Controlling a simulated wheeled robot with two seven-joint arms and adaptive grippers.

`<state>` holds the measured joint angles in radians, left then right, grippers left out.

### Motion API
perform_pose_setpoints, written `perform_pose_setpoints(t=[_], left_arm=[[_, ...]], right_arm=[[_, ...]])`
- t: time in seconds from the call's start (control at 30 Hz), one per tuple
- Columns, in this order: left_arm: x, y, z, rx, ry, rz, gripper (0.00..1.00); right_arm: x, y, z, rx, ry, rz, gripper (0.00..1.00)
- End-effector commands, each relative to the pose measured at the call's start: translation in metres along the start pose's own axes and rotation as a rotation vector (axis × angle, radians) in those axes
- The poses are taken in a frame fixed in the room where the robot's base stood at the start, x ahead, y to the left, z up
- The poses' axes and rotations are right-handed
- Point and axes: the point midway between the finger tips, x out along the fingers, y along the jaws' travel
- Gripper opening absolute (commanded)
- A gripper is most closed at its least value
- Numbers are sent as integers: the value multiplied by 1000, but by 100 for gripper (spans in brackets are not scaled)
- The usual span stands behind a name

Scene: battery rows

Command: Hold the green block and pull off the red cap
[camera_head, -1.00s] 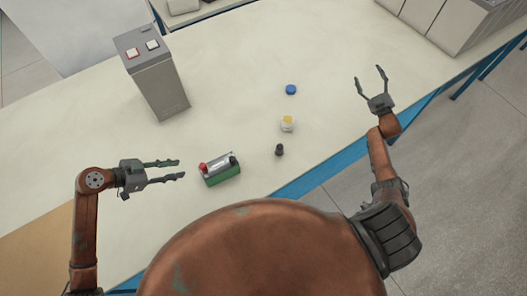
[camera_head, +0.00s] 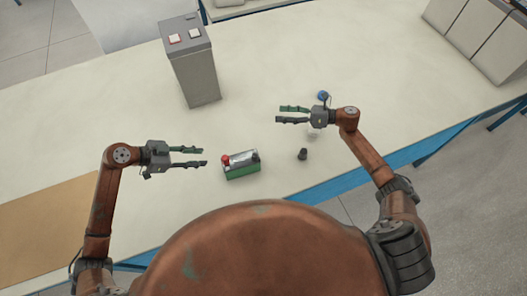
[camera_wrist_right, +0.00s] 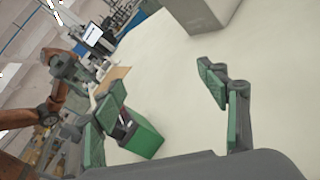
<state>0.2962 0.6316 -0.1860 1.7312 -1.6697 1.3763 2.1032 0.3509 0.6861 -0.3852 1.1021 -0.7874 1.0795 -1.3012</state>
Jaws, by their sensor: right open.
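The green block (camera_head: 243,173) lies on the pale table with a grey top face. The red cap (camera_head: 226,159) sits at its left end and a dark cap (camera_head: 255,157) at its right end. My left gripper (camera_head: 204,157) is open and empty, just left of the block, with its fingers pointing at it. My right gripper (camera_head: 279,114) is open and empty, above and to the right of the block, fingers pointing left. In the right wrist view, the green block (camera_wrist_right: 146,139) shows between the fingers, partly covered by the left one; I cannot make out the red cap there.
A grey box with two buttons (camera_head: 193,75) stands behind the block. A small black piece (camera_head: 303,154) stands to the block's right. A blue piece (camera_head: 322,95) and a pale piece (camera_head: 313,136) are partly hidden by my right gripper. The table's front edge is near.

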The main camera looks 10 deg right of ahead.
Motion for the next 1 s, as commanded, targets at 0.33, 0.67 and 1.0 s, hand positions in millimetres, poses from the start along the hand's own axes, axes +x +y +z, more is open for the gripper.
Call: perform_pose_setpoints(t=[0.33,0.67,1.0], left_arm=[[0,0,0,0,0,0,29],[0,0,0,0,0,0,29],[0,0,0,0,0,0,29]], right_arm=[[61,89,-101,-532,318,324,67],[80,110,-131,-635,365,406,67],[121,121,-151,-631,364,402,67]])
